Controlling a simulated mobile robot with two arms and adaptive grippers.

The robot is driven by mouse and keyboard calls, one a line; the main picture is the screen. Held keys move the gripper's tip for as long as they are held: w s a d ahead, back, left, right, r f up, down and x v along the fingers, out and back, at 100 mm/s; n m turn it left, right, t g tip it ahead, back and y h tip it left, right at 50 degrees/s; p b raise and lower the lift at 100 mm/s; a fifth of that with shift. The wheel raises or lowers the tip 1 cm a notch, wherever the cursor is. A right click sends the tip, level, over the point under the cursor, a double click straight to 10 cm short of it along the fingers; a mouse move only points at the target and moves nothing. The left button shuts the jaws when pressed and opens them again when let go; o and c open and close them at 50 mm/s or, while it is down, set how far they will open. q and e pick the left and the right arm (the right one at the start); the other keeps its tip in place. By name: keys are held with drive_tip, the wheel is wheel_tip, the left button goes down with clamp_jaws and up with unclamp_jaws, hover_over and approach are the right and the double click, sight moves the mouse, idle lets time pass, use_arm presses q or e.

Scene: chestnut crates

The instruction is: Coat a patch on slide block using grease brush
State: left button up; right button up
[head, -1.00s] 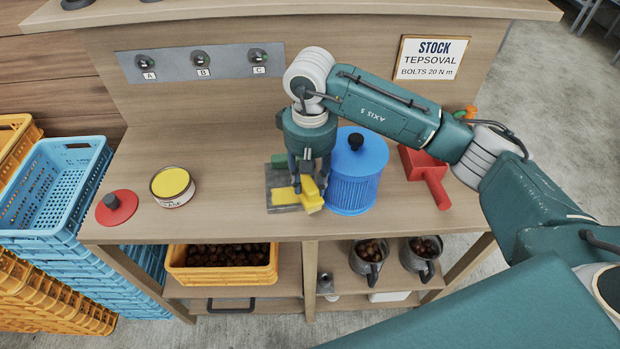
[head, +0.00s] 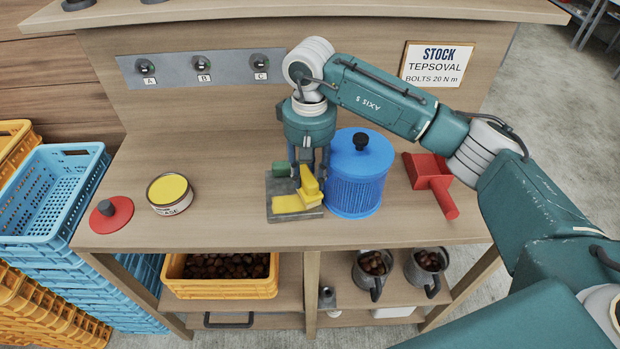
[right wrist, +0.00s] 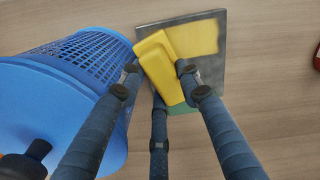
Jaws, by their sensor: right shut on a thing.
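The slide block (head: 277,187) is a flat grey plate on the bench, with a yellow patch (head: 287,204) on its top. In the right wrist view the slide block (right wrist: 207,75) carries a wide yellow patch (right wrist: 197,38). My right gripper (head: 308,166) points down over the block, shut on the yellow grease brush (head: 309,183). The brush (right wrist: 162,62) tilts over the block between the fingers of my right gripper (right wrist: 157,74); the fingers hide part of it, and I cannot tell whether it touches. A green piece (head: 281,169) shows beside it. My left gripper is out of view.
A blue basket-like container (head: 354,190) stands close right of the block. The bench between tin and block is clear.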

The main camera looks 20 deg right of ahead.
sight(312, 197)
drive_tip(key=shift+f, duration=0.15)
drive_tip(key=shift+s+a+b, duration=0.2)
drive_tip(key=shift+s, duration=0.85)
drive_tip(key=shift+s+a+b, duration=0.15)
drive_tip(key=shift+s, duration=0.85)
drive_tip(key=shift+f, duration=0.1)
drive_tip(key=shift+w+r+p, duration=0.1)
drive_tip(key=shift+r+p, duration=1.15)
drive_tip(key=shift+r, duration=1.85)
drive_tip(key=shift+r+p, duration=0.35)
drive_tip(key=shift+r, duration=1.15)
